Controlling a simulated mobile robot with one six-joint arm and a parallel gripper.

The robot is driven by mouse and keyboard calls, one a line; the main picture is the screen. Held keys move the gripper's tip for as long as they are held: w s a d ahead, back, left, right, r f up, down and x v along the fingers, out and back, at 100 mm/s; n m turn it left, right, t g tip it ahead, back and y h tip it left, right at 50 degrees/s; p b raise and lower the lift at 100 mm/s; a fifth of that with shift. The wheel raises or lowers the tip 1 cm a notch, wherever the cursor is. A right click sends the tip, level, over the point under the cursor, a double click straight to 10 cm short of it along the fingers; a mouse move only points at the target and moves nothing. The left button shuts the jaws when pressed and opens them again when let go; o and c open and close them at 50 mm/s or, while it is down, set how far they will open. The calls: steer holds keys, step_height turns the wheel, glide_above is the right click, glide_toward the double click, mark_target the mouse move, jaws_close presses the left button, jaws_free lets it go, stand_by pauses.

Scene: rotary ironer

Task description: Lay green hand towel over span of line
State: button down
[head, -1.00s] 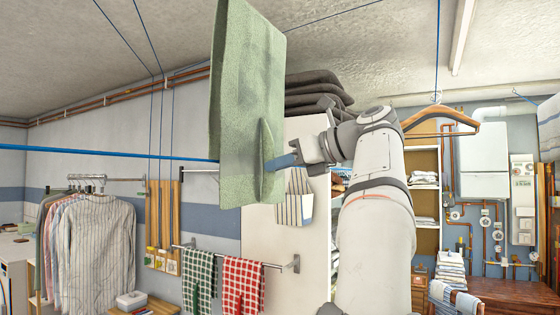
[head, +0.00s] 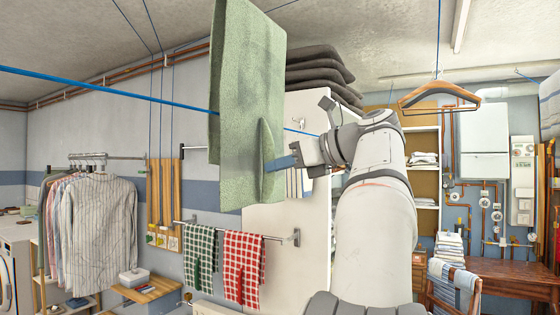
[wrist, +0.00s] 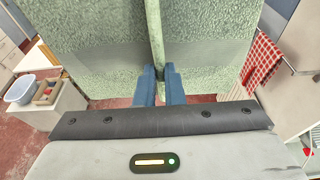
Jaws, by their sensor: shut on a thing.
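The green hand towel (head: 245,90) hangs in front of me in the head view, its top cut off by the frame. My gripper (head: 272,164) is shut on a pinched fold near its lower right edge. The wrist view shows both blue fingers (wrist: 163,75) closed on that fold, with towel (wrist: 100,45) on both sides. The blue line (head: 110,87) slopes down from the left to the towel's left edge, and a short piece shows right of it. The towel hides the stretch between. I cannot tell whether the line passes behind the towel or between its layers.
Checked green (head: 200,250) and red (head: 243,265) towels hang on a wall rail below. Striped shirts (head: 100,225) hang at left. A white cabinet (head: 290,225) with dark folded stacks (head: 318,72) stands behind the towel. An empty hanger (head: 440,98) hangs at right.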

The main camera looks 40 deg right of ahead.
step_height(320, 180, down, 24)
steer(key=b, duration=1.4)
stand_by(0.5)
steer(key=shift+f, duration=0.45)
stand_by(0.3)
steer(key=c, duration=1.5)
jaws_free()
steer(key=shift+o, duration=0.2)
steer(key=v, duration=0.7)
steer(key=shift+s+p, duration=0.35)
steer(key=shift+p, duration=0.1)
steer(key=shift+s+d, duration=0.1)
steer(key=shift+d, duration=0.05)
